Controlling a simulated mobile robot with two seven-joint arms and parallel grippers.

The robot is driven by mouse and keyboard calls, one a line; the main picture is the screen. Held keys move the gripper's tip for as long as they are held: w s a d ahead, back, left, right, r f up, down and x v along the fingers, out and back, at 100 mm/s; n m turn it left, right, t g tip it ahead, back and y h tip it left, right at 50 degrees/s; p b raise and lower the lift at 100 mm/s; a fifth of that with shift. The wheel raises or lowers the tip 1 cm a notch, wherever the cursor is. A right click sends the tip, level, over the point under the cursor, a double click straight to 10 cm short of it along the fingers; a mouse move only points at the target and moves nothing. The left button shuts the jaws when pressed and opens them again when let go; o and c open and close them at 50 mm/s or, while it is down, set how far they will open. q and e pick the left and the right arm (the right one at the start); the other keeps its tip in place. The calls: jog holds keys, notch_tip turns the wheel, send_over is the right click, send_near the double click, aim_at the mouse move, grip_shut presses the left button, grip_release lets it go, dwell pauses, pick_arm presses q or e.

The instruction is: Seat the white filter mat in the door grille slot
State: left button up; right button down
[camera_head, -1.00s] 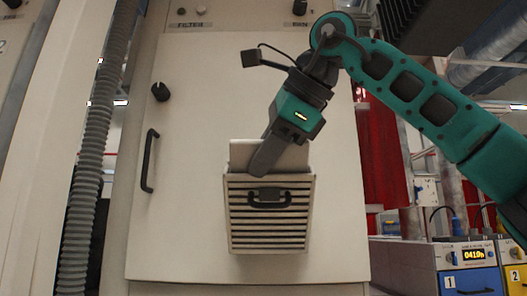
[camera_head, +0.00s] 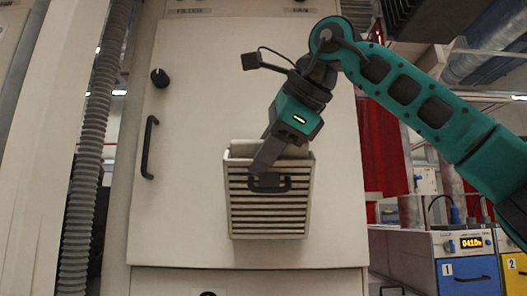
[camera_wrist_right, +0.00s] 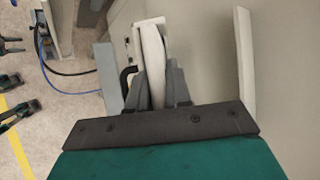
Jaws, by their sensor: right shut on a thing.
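The door grille (camera_head: 268,212) is a slatted cream box on the cabinet door, with an opening along its top and a dark handle (camera_head: 270,184) on its front. The white filter mat (camera_head: 292,151) stands mostly down inside this opening, with only a low top strip showing above the rim. My right gripper (camera_head: 262,168) reaches down over the grille's top edge. In the right wrist view the gripper (camera_wrist_right: 162,88) is shut on the pale mat (camera_wrist_right: 151,55). The mat's lower part is hidden in the grille. My left gripper is not in view.
The cabinet door (camera_head: 190,90) has a black knob (camera_head: 160,78) and a black pull handle (camera_head: 149,147) at its left. A ribbed grey hose (camera_head: 83,190) hangs left of the cabinet. A blue-fronted unit (camera_head: 468,278) stands at the lower right.

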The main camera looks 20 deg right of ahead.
jog(key=shift+w+f, duration=0.2)
jog(key=shift+f, duration=0.15)
jog(key=c, duration=1)
grip_release()
jog(key=shift+w+f, duration=0.1)
jog(key=shift+w, duration=0.05)
jog(key=p+v, duration=0.1)
jog(key=v, duration=1.2)
jog(key=shift+w, duration=0.1)
